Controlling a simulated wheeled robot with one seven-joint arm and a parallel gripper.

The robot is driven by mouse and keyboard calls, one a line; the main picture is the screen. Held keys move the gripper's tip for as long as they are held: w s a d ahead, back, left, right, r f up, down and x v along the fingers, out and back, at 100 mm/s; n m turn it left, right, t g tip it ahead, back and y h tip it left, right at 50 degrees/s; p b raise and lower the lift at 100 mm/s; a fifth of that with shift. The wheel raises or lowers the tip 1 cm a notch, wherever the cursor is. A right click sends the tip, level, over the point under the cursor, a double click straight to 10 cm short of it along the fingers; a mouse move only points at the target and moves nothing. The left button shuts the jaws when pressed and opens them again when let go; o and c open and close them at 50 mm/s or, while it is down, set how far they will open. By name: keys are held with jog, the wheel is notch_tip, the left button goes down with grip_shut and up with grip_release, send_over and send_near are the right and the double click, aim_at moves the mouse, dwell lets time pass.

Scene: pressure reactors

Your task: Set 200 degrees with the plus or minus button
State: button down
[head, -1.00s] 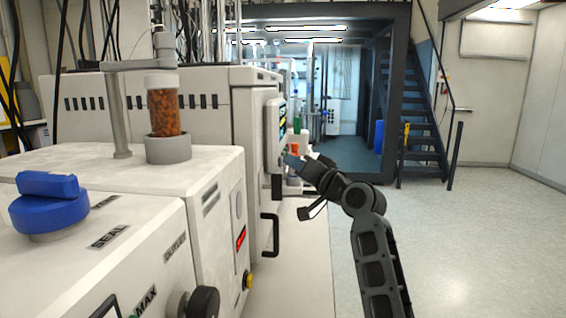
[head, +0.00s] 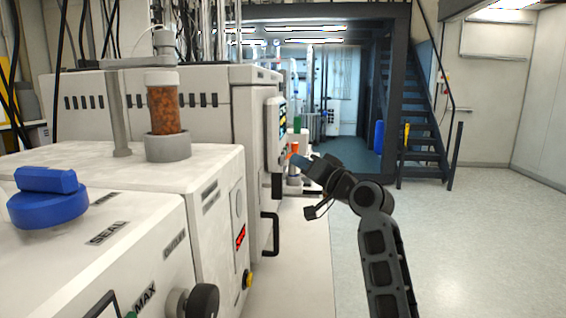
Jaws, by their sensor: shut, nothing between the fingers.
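My gripper (head: 296,160) is at the end of my dark arm, right of the white machines, pointing left toward a control panel. Its blue-grey fingertips are shut with nothing between them. The control panel (head: 276,130) sits on the right side of the far white machine (head: 245,125) and is seen nearly edge-on, with a lit screen. The plus and minus buttons cannot be made out at this angle. A gap shows between the fingertips and the panel.
A blue knob (head: 47,200), a jar of brown granules (head: 163,108) and a black dial (head: 203,302) are on the nearer machines. A black handle (head: 272,235) juts out below the panel. Open floor (head: 480,240) lies to the right, with stairs behind.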

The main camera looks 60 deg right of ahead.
jog(key=shift+s+d+b, duration=0.2)
jog(key=shift+s+d, duration=0.1)
jog(key=shift+s, duration=0.5)
jog(key=shift+s+d+b, duration=0.25)
jog(key=shift+s+d, duration=0.1)
jog(key=shift+s, duration=0.4)
jog(key=shift+s+d+b, duration=0.2)
jog(key=shift+s+d, duration=0.1)
jog(key=shift+s, duration=0.5)
